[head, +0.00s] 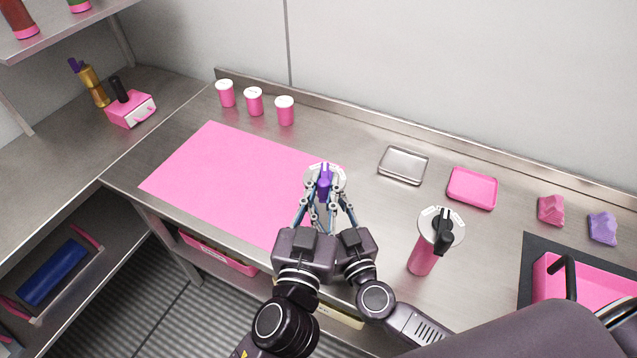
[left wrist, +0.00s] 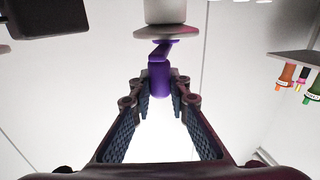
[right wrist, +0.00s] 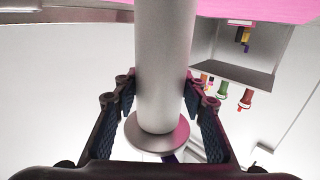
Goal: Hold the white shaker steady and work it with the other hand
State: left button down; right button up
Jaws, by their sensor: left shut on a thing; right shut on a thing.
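The white shaker (head: 312,177) is near the right edge of the pink mat in the head view, with a purple crank handle (head: 324,184) on its top. Most of its body is hidden behind my grippers. My left gripper (head: 323,205) has its fingers around the purple handle, which also shows in the left wrist view (left wrist: 159,78). My right gripper (right wrist: 160,100) is shut around the shaker's white cylindrical body, above a wider round rim (right wrist: 150,140). I cannot tell whether the shaker touches the counter.
A pink shaker (head: 423,258) with a black crank stands to the right. The pink mat (head: 215,180) is bare at left. Three pink cups (head: 254,104) stand behind it. A metal tray (head: 403,166) and a pink tray (head: 472,188) lie at the back right.

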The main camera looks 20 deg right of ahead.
pick_arm(q)
jog(key=shift+d+r+n+t+y, duration=0.1)
jog(key=shift+d+n+t+y, duration=0.15)
jog(key=shift+n+t+y, duration=0.35)
jog(key=shift+y, duration=0.4)
jog(key=c, duration=1.8)
grip_release()
jog(key=shift+s, duration=0.1)
jog(key=v, duration=1.2)
jog(key=shift+a, duration=0.1)
